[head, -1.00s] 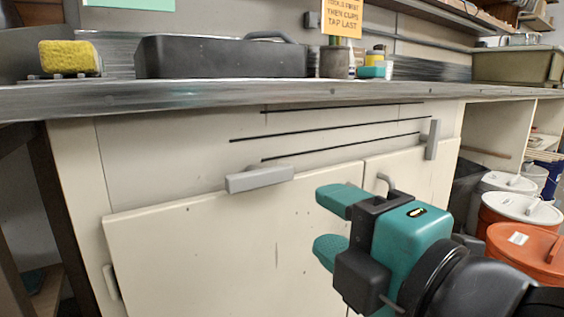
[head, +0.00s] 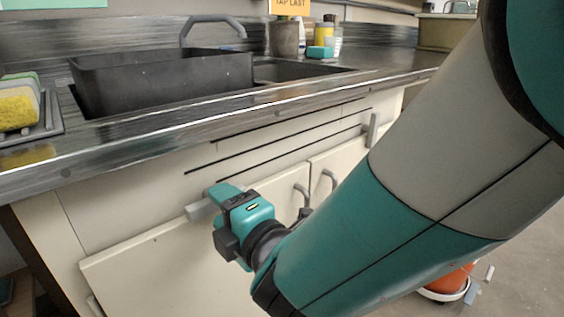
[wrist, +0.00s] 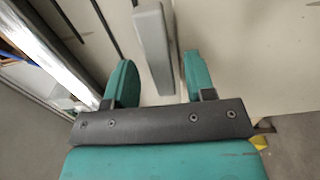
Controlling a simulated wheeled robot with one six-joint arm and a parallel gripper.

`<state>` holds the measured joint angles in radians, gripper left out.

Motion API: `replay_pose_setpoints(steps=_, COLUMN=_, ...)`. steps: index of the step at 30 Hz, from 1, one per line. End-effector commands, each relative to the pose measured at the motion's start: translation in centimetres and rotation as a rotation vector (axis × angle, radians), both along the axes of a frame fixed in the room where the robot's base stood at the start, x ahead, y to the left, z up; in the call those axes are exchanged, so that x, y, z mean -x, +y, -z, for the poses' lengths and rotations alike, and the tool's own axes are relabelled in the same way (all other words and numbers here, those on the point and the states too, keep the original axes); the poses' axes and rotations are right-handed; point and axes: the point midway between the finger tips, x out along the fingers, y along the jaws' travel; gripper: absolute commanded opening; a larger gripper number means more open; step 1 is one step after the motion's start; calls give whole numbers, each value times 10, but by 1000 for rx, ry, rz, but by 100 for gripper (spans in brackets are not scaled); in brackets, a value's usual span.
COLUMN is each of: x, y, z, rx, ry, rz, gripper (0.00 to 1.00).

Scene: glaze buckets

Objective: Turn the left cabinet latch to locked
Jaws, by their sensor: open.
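The left cabinet latch (head: 200,209) is a grey bar lying roughly horizontal along the top of the left cabinet door (head: 150,268). My gripper (head: 216,214) is at the latch and hides its right part in the head view. In the wrist view the grey latch bar (wrist: 151,45) reaches in between my two teal fingers, with a gap on each side. The fingers are open and do not appear to touch it. The lower finger is mostly hidden in the head view.
A second grey latch (head: 373,129) stands upright on the right door. The metal countertop edge (head: 180,125) runs above, with a black basin (head: 160,80) and a yellow sponge (head: 17,112). An orange bucket (head: 447,283) stands at lower right.

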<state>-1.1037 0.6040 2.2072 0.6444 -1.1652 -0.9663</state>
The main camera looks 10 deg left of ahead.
Motion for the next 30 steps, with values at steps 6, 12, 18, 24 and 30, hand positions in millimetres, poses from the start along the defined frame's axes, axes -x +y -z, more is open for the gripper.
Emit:
replay_pose_setpoints(steps=6, x=-5, y=5, z=0, rx=0, ry=0, rz=0, gripper=50)
replay_pose_setpoints(steps=12, x=-4, y=5, z=1, rx=0, ry=0, rz=0, gripper=41)
replay_pose_setpoints(steps=18, x=-4, y=5, z=0, rx=0, ry=0, rz=0, gripper=1)
replay_pose_setpoints(steps=24, x=-4, y=4, z=1, rx=-6, ry=7, rz=0, gripper=1)
replay_pose_setpoints(steps=30, x=-4, y=4, z=2, rx=-47, ry=56, rz=0, gripper=1)
